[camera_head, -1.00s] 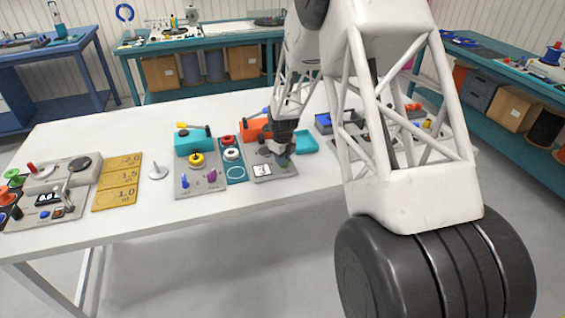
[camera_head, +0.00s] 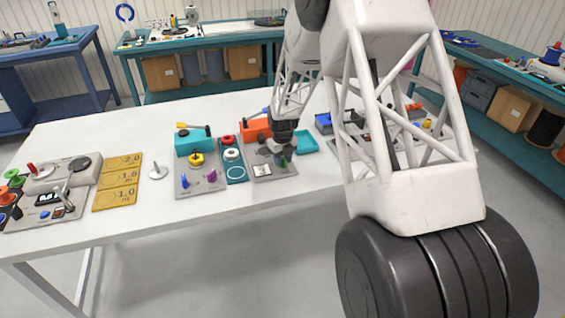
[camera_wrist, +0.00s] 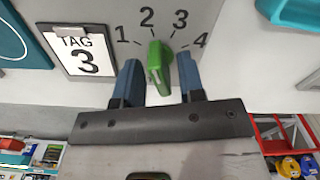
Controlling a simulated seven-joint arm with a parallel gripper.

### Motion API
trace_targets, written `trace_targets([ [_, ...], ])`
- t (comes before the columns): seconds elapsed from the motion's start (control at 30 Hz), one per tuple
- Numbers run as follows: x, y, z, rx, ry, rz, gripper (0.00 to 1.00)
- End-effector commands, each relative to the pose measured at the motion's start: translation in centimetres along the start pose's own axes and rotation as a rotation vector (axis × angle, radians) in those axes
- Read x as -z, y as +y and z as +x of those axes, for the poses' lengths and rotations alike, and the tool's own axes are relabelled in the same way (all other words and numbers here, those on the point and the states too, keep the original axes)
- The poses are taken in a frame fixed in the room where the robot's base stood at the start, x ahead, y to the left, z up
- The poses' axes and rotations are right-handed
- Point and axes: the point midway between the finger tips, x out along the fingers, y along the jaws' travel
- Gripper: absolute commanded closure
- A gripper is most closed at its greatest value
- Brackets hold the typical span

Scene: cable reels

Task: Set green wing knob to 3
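The green wing knob (camera_wrist: 158,66) sits on a grey panel with the numbers 1 to 4 in an arc around it. Its wing points close to the 2 mark in the wrist view. It also shows small in the head view (camera_head: 285,162). My gripper (camera_wrist: 161,78) is open, with one blue finger on each side of the knob in the wrist view. Gaps show between the fingers and the knob; I cannot tell how high the fingertips are above the panel. A tag card (camera_wrist: 84,55) on the panel reads "TAG 3".
A teal tray (camera_head: 306,141) lies just right of the panel. A teal panel with rings (camera_head: 234,172) is on its left, then a grey panel with blue, yellow and purple knobs (camera_head: 200,182). An orange block (camera_head: 256,129) stands behind. The table front is clear.

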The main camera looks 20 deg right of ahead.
Motion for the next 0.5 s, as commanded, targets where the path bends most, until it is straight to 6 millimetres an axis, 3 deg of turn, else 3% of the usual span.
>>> trace_targets([
  [0.27,0.0,0.0,-0.4,0.000,-0.001,0.000,0.64],
  [0.5,0.0,0.0,-3.0,0.001,-0.002,-0.001,0.64],
])
